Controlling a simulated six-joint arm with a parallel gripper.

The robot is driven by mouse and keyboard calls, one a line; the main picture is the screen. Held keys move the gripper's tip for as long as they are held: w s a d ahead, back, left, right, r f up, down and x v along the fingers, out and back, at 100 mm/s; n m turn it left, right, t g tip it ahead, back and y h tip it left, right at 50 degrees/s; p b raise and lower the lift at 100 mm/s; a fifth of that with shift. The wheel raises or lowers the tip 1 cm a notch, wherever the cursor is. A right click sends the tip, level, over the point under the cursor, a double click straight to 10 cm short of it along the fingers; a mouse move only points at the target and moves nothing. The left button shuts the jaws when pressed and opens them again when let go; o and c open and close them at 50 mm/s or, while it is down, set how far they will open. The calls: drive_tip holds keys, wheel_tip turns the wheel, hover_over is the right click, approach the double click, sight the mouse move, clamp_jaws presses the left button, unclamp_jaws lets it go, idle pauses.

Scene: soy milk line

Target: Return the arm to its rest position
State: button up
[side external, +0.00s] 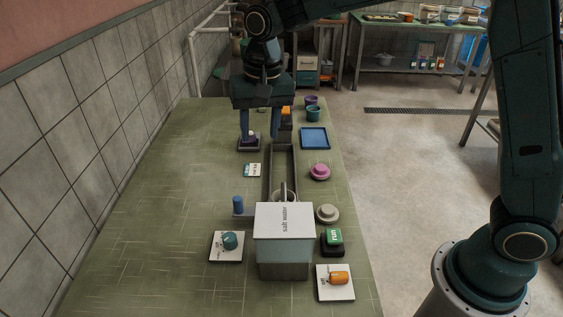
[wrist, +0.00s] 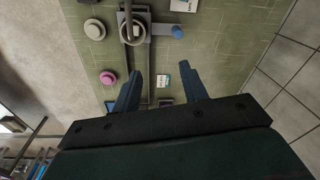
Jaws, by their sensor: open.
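My gripper (side external: 260,137) hangs over the far part of the green table (side external: 160,220) in the side view, its two blue fingers pointing down and spread apart. Nothing shows between the fingers in the wrist view (wrist: 158,92), only the tabletop and small items below. The left finger overlaps a small dark block with a light top (side external: 249,145) in the side view; I cannot tell whether they touch.
A long dark trough (side external: 282,165) runs behind the salt water box (side external: 284,240). A blue tray (side external: 314,138), a pink round button (side external: 320,171), a grey button (side external: 327,213) and a blue peg (side external: 238,205) stand around it. A tiled wall (side external: 90,140) borders the table's left.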

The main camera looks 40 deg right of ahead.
drive_tip(key=s+d+r+n+t, duration=0.1)
drive_tip(key=s+d+r+n, duration=0.1)
drive_tip(key=s+d+r, duration=0.35)
drive_tip(key=s+d+r+n+t, duration=0.1)
drive_tip(key=s+d+r, duration=0.2)
drive_tip(key=s, duration=0.6)
drive_tip(key=s+d+f+n+t, duration=0.1)
drive_tip(key=s, duration=0.5)
drive_tip(key=s+d+f+n+t, duration=0.1)
drive_tip(key=s+d, duration=0.1)
drive_tip(key=s, duration=0.5)
drive_tip(key=shift+s+d+f+n, duration=0.2)
drive_tip(key=shift+f+n, duration=0.2)
